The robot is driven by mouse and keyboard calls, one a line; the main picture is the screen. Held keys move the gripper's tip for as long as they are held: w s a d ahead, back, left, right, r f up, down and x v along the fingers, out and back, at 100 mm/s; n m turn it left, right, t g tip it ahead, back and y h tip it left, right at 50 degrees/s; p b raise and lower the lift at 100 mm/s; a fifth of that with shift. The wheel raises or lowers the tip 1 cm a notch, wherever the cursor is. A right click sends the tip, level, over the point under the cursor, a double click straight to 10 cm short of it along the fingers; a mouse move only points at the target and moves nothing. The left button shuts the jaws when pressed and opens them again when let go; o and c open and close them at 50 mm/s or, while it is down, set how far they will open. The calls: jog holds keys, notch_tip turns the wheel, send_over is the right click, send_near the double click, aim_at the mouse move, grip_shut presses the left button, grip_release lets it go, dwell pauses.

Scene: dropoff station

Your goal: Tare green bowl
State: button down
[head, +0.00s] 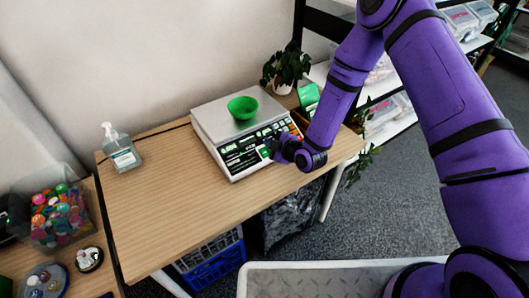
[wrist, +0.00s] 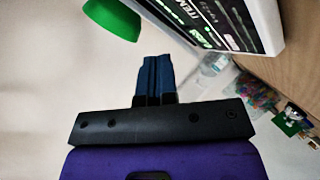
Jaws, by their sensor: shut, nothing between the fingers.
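The green bowl (head: 242,107) sits on the metal plate of the white scale (head: 213,122) on the wooden table. The scale's front panel has dark displays and keys. My gripper (head: 270,147) is at the panel's right part, low over the keys, with empty fingers together. In the head view I cannot tell whether the fingertips touch a key. In the wrist view the shut blue fingers (wrist: 155,75) point toward the scale (wrist: 262,22), and the bowl (wrist: 112,18) shows at the upper left. The display digits are too small to read.
A pump bottle (head: 121,150) stands at the table's left. A potted plant (head: 287,67) and a green-and-dark box (head: 308,97) stand behind the scale. A clear bin of colourful caps (head: 58,215) is at the lower left. The front of the table (head: 165,220) is clear.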

jog(key=shift+w+a+f, duration=0.2)
jog(key=shift+w+f, duration=0.1)
jog(key=shift+f, duration=0.55)
jog(key=shift+w+a+f, duration=0.2)
jog(key=shift+w+f, duration=0.1)
jog(key=shift+f, duration=0.5)
jog(key=shift+w+a+f, duration=0.2)
jog(key=shift+w+f, duration=0.1)
jog(key=shift+f, duration=0.55)
jog(key=shift+w+a+f, duration=0.1)
jog(key=shift+w+f, duration=0.05)
jog(key=shift+f, duration=0.2)
jog(key=shift+w+a+f, duration=0.1)
jog(key=shift+f, duration=0.25)
dwell(0.9)
jog(key=shift+r, duration=0.1)
jog(key=shift+s+d+r, duration=0.2)
jog(key=shift+s+r, duration=0.05)
jog(key=shift+r, duration=0.4)
jog(key=r, duration=0.1)
jog(key=s+r, duration=0.1)
jog(key=r, duration=0.1)
jog(key=d+r, duration=0.1)
jog(key=shift+s+d+r, duration=0.1)
jog(key=shift+s+r, duration=0.2)
jog(key=shift+s, duration=0.05)
dwell(0.3)
